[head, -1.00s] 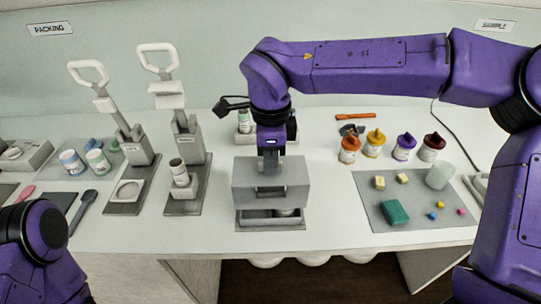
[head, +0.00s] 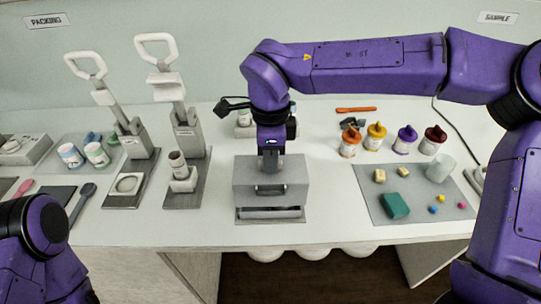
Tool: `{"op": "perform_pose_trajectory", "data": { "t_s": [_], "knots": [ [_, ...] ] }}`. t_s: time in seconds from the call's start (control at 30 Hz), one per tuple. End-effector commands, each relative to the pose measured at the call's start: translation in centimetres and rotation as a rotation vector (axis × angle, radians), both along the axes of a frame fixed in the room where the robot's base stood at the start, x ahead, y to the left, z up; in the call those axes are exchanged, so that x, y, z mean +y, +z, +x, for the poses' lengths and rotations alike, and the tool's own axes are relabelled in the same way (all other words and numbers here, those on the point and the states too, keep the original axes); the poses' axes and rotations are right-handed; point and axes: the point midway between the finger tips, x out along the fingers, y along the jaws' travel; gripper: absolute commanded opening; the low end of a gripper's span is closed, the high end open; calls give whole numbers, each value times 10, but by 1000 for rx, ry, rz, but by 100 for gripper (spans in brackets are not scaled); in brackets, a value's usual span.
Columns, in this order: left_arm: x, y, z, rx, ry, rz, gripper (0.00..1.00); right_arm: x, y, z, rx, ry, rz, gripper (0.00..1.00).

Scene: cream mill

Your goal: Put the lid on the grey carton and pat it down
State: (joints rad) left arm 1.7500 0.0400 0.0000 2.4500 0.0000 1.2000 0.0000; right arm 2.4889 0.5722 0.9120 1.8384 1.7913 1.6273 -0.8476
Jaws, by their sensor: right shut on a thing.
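My right gripper (head: 270,165) points down and is shut on the grey lid (head: 245,190), a box-like piece with a dark slot in its front face. The lid is over the grey carton (head: 270,213), whose low front part shows beneath it. A narrow dark gap shows between the lid's front edge and the carton; whether they touch elsewhere I cannot tell. The lid hides the carton's inside. My left arm's dark and purple joint shows at the lower left, with its gripper out of the picture.
Two lever presses (head: 128,138) (head: 188,135) stand to the left. A grey mat (head: 425,212) with small blocks and a pale cup (head: 440,168) lies to the right. Several colored-lid jars (head: 349,146) stand behind it. The counter's front edge is close to the carton.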

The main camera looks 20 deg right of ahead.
Motion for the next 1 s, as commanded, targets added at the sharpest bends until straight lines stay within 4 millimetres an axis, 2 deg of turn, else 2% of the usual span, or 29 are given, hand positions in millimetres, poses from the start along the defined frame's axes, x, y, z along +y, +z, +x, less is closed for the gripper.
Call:
{"op": "perform_pose_trajectory", "data": {
  "t_s": [0.53, 1.0],
  "knots": [
    [0, -12, 0, 0, 0, 0, 86, 0, -21, 0, 1, 0, 0, 0],
    [0, -11, 0, 0, 0, 0, 86, 0, -22, 0, 1, 0, 1, 0]
  ]
}}
